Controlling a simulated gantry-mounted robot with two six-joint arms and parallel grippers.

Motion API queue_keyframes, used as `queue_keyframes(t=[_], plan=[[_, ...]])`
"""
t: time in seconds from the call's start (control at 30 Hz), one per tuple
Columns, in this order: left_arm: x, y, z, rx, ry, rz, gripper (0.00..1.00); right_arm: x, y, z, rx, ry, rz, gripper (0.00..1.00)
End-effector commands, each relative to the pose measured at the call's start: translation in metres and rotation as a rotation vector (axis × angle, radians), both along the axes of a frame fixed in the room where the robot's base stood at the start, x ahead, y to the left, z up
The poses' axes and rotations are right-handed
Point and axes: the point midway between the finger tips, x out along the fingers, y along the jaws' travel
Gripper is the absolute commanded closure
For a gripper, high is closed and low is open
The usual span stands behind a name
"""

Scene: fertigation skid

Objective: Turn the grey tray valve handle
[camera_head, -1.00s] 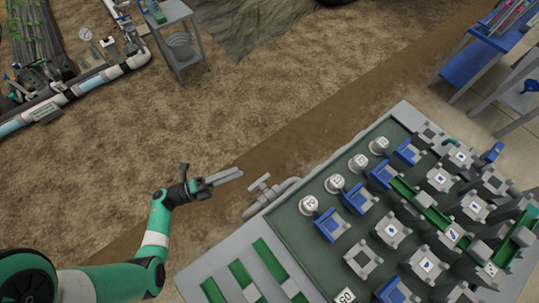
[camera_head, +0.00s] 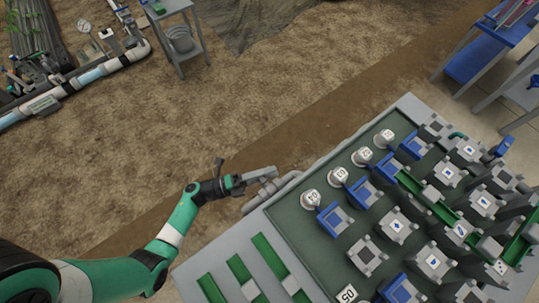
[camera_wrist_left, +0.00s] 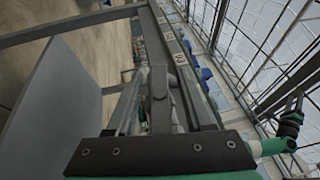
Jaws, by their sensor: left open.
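The grey tray valve handle (camera_head: 268,188) is a small T-shaped bar on a grey pipe at the left edge of the tray bench. My left gripper (camera_head: 262,175) is at the handle and partly covers it in the head view. In the left wrist view the handle (camera_wrist_left: 159,84) shows between the two open fingers of my left gripper (camera_wrist_left: 168,95). I cannot tell whether a finger touches it. My right gripper is outside the head view; a black and green arm end (camera_wrist_left: 291,118), seemingly my right one, shows small in the left wrist view.
The bench's green tray (camera_head: 285,215) holds several white numbered knobs, blue holders and grey blocks. Green strips (camera_head: 268,255) lie at its near left end. A grey panel (camera_wrist_left: 55,105) stands left in the wrist view. Bare soil left of the bench is free.

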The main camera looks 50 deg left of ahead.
Motion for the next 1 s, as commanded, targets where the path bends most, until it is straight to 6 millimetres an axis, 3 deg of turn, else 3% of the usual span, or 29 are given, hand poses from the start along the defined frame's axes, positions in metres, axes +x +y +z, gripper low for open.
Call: queue_keyframes(t=[0.33,0.6,0.63,0.83,1.0], plan=[[0.005,-0.003,0.001,0.0,0.0,0.001,0.49,0.0,0.0,-0.001,0.0,0.0,0.0,0.5],[0.005,-0.003,0.001,0.0,0.0,0.0,0.98,0.0,0.0,-0.001,0.0,0.0,0.0,0.5],[0.005,-0.003,0.001,0.0,0.0,0.0,1.0,0.0,0.0,-0.001,0.0,0.0,0.0,0.5],[0.005,-0.003,0.002,0.0,0.002,0.0,1.0,0.0,0.0,0.001,0.0,0.0,0.0,0.5],[0.006,-0.003,0.008,0.006,0.07,0.0,1.0,0.0,0.0,0.026,0.0,0.0,0.0,0.5]])
